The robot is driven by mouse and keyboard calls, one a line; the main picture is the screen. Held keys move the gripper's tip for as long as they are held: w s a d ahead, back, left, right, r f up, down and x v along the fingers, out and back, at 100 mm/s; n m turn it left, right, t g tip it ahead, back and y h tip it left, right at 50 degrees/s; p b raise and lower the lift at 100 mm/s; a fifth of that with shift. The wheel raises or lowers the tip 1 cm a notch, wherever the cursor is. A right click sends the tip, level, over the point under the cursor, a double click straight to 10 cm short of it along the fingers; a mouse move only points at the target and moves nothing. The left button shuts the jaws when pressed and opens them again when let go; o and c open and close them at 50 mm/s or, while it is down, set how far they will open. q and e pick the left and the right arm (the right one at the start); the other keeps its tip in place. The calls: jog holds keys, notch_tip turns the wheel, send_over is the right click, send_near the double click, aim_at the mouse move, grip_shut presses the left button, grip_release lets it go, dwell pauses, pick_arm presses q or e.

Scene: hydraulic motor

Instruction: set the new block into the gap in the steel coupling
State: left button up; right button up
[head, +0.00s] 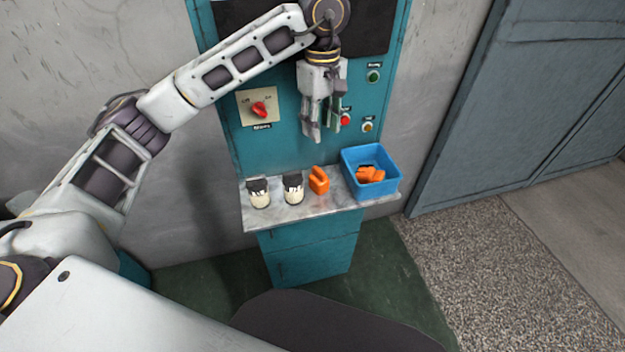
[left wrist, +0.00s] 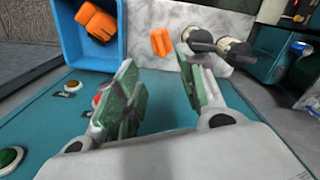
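An orange block (head: 319,180) stands on the shelf of the teal cabinet, between a dark-topped jar and the blue bin. The block also shows in the left wrist view (left wrist: 161,41), beyond the gap between my fingertips. My left gripper (head: 322,134) points down in front of the cabinet panel, above the shelf and apart from the block. Its two green-padded fingers are spread with nothing between them in the left wrist view (left wrist: 157,62). I cannot make out the steel coupling in either view. My right gripper is not in view.
A blue bin (head: 393,186) with orange pieces (head: 370,174) stands at the shelf's right end. Two cream jars with dark tops (head: 259,194) (head: 293,190) stand at its left. The panel carries a red rotary switch (head: 259,108) and several buttons. The marble-like shelf (head: 330,204) is narrow.

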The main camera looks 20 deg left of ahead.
pick_arm(q)
jog(key=shift+a, duration=0.1)
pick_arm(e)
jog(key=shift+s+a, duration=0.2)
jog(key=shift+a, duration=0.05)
pick_arm(q)
send_over(320, 170)
notch_tip(320, 170, down, 7)
jog(key=shift+a+p, duration=0.1)
jog(key=shift+p, duration=0.25)
jog(key=shift+f, duration=0.75)
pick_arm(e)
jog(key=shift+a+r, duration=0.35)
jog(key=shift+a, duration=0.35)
pick_arm(q)
jog(key=shift+f, duration=0.1)
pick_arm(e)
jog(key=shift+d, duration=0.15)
